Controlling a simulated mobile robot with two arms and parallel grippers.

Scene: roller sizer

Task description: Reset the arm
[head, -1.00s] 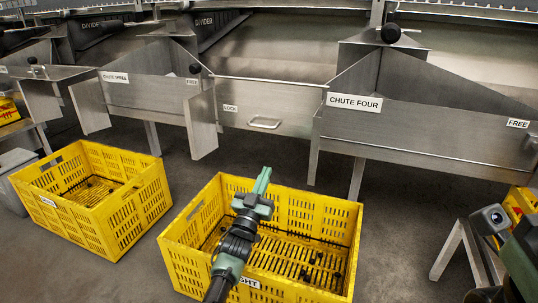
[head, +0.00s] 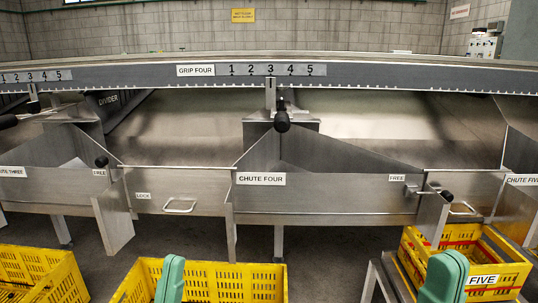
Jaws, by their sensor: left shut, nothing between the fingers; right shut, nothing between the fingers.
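My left gripper (head: 171,278) shows as a narrow green shape at the bottom edge, in front of a yellow crate. It is shut and empty. My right gripper (head: 445,278) shows as a broader green shape at the bottom right, in front of the yellow crate marked FIVE. It is shut and empty too. The picture's lower edge cuts off both, and the rest of the arms is hidden.
A yellow crate (head: 273,273) stands at bottom centre, another yellow crate (head: 75,280) at left. The crate marked FIVE (head: 515,279) rests on a stand. The metal chute four (head: 330,198) and a scale rail (head: 400,77) span the view beyond.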

